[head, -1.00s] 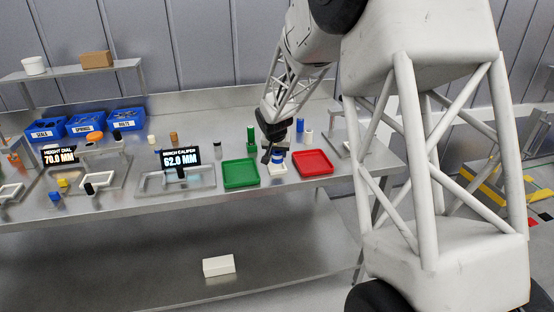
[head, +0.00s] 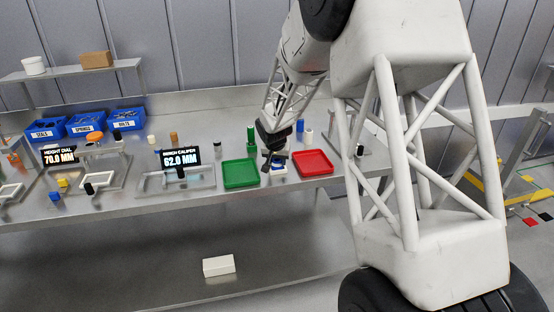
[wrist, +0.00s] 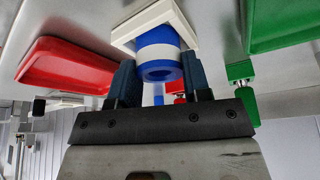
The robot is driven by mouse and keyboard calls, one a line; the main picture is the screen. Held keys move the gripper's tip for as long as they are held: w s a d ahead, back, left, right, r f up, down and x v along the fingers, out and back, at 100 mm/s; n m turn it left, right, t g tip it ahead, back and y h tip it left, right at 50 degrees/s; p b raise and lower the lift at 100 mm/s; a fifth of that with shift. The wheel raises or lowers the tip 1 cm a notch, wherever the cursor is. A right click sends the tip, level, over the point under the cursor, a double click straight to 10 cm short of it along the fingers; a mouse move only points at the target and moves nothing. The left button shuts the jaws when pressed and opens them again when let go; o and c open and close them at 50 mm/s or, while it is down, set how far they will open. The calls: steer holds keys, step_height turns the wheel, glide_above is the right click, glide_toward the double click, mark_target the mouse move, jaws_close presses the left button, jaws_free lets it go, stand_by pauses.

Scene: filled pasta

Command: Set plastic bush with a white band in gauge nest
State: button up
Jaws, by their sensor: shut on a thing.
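The blue plastic bush with a white band (wrist: 158,50) shows in the wrist view between the fingers of my gripper (wrist: 160,76). My gripper is shut on it. The bush stands at the opening of the square white gauge nest (wrist: 124,32), its far end hidden by the nest's wall; I cannot tell how deep it sits. In the head view my gripper (head: 274,158) is low over the white nest (head: 280,173) and mostly hides the bush.
A green tray (head: 240,184) lies left of the nest and a red tray (head: 330,170) right of it, both close. The bench caliper display (head: 179,160) is farther left.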

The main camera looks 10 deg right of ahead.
steer(key=shift+f, duration=0.1)
steer(key=o, duration=1)
steer(key=shift+o, duration=0.2)
steer(key=v, duration=1.2)
steer(key=shift+s, duration=0.1)
